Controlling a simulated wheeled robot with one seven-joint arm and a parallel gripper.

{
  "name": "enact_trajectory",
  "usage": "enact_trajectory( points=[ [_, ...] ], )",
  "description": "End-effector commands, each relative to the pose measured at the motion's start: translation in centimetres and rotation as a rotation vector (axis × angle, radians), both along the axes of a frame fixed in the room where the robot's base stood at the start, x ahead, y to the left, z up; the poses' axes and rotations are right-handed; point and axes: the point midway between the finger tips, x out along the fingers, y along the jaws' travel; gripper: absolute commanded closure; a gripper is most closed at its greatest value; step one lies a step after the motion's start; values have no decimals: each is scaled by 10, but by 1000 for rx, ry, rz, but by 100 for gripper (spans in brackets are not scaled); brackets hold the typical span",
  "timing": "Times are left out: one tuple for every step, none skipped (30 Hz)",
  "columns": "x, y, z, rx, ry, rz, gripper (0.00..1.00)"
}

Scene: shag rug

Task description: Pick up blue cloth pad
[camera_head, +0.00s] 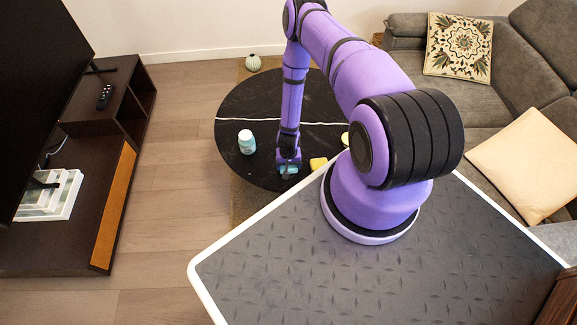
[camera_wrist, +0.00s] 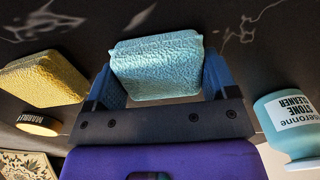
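The blue cloth pad (camera_wrist: 157,68) is a light blue, textured, box-like pad. In the wrist view it fills nearly all the room between the two blue fingers of my gripper (camera_wrist: 163,82). The fingers stand wide, one on each side of the pad, and I cannot tell whether they press on it. In the head view the pad (camera_head: 288,169) shows only in part, low at my gripper (camera_head: 288,166) over the black round table (camera_head: 252,105). The gripper hides much of it, and I cannot tell whether it touches the tabletop.
A yellow sponge (camera_head: 318,163) lies close on the right, with a small round tin (camera_wrist: 40,123) near it. A stone cleaner bottle (camera_head: 246,142) stands on the left. A sofa (camera_head: 480,105) is beyond on the right, and a TV cabinet (camera_head: 75,180) is on the left.

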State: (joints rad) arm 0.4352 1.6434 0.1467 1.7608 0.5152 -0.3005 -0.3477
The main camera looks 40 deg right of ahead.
Motion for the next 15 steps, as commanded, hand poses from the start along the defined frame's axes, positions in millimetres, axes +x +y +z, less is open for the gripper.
enact_trajectory(
  points=[
    [0, 0, 0, 0, 0, 0, 39],
    [0, 0, 0, 0, 0, 0, 44],
    [0, 0, 0, 0, 0, 0, 44],
    [0, 0, 0, 0, 0, 0, 44],
    [0, 0, 0, 0, 0, 0, 48],
    [0, 0, 0, 0, 0, 0, 48],
    [0, 0, 0, 0, 0, 0, 48],
    [0, 0, 0, 0, 0, 0, 48],
    [0, 0, 0, 0, 0, 0, 48],
    [0, 0, 0, 0, 0, 0, 48],
    [0, 0, 1, 0, 0, 0, 48],
    [0, 0, 2, 0, 0, 0, 48],
    [0, 0, 3, 0, 0, 0, 48],
    [0, 0, 4, 0, 0, 0, 48],
    [0, 0, 6, 0, 0, 1, 48]
  ],
)
